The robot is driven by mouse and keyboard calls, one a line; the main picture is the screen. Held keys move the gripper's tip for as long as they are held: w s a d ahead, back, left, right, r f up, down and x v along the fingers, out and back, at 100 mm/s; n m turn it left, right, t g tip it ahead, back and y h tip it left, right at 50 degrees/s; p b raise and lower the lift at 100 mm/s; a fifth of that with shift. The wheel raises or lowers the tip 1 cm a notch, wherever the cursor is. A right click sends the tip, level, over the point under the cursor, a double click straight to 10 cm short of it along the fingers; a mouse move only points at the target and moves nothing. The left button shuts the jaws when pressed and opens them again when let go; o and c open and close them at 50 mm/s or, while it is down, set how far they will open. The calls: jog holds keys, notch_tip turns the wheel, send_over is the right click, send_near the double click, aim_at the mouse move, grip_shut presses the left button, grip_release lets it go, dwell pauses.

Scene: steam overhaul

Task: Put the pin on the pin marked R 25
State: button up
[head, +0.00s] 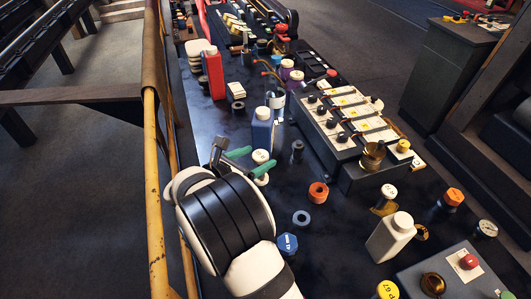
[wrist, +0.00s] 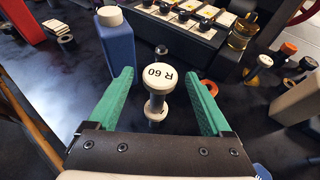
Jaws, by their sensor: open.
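A spool-shaped pin with a white cap marked R 60 (wrist: 160,78) stands between my gripper's green fingers in the wrist view. A second white round piece (wrist: 157,111) shows below its cap. The white cap also shows in the head view (head: 261,156). My gripper (wrist: 157,73) is open, with a finger on each side of the pin and dark gaps between; it also shows in the head view (head: 259,158). I cannot read the mark R 25 on anything in view.
A blue bottle (head: 262,130) stands close behind the gripper. An orange ring (head: 318,192), a grey ring (head: 301,218) and a blue-capped piece (head: 287,243) lie to the right. A long box with switches (head: 345,110) and a white bottle (head: 390,238) stand farther right.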

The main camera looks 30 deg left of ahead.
jog(key=v, duration=0.7)
jog(key=s+d+r+m+g+h, duration=0.1)
jog(key=d+r+m+g+h, duration=0.15)
jog(key=d+m, duration=0.5)
jog(key=d+r+m+g+h, duration=0.1)
jog(key=d+m+g, duration=0.25)
jog(key=d, duration=0.65)
jog(key=s+d+r+m+g+h, duration=0.1)
jog(key=d+m+g, duration=0.2)
jog(key=d+m, duration=0.45)
jog(key=s+d+m+g+y, duration=0.2)
jog(key=s+d+m+g, duration=0.1)
jog(key=s+d+m, duration=0.5)
jog(key=s+m+g+y, duration=0.1)
jog(key=s+m+y, duration=0.6)
jog(key=s+m, duration=0.5)
jog(key=shift+f+m+g, duration=0.3)
jog(key=shift+f+m, duration=0.1)
jog(key=shift+m, duration=0.05)
